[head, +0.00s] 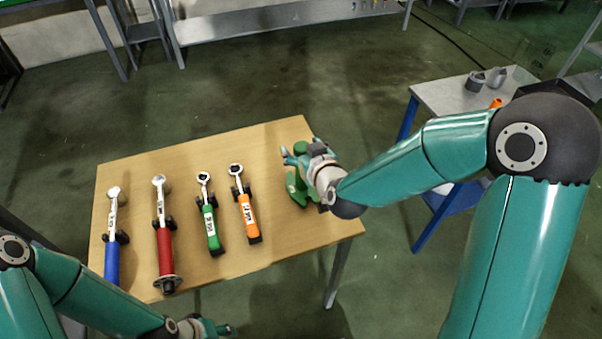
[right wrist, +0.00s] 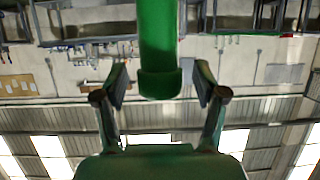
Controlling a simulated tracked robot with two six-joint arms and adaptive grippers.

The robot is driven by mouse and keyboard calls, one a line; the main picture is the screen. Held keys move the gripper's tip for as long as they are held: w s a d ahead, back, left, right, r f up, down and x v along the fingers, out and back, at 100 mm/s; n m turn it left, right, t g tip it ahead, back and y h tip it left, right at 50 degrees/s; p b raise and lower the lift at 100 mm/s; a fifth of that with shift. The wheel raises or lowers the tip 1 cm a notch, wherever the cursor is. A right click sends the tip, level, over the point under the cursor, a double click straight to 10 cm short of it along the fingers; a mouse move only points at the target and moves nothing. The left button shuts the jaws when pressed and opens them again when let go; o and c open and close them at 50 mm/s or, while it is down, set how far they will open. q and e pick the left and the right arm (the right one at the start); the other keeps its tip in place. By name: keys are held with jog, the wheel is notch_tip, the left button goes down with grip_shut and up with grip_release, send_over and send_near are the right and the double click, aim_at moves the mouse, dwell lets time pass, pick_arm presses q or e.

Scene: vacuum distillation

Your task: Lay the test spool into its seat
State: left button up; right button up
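A green cylinder (head: 300,147), which looks like the test spool, is at the right end of the wooden table. It also shows in the right wrist view (right wrist: 160,60), hanging in from the top of the picture between the fingers. A green base (head: 296,190) sits on the table just below it; whether the two touch is hidden by my gripper. My right gripper (head: 302,152) is open, its fingers on both sides of the cylinder with a gap at each side (right wrist: 160,82). My left gripper (head: 222,329) is low at the table's front edge, partly cut off, its fingers unclear.
Blue (head: 112,262), red (head: 164,250), green (head: 211,230) and orange (head: 248,218) handled tools lie in a row on the wooden table (head: 270,275). A grey side table (head: 445,95) with small parts stands at the right. The table between the orange tool and green base is clear.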

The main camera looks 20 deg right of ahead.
grip_shut()
jog(key=shift+w+r, duration=0.1)
jog(key=shift+r, duration=0.1)
jog(key=shift+r, duration=0.1)
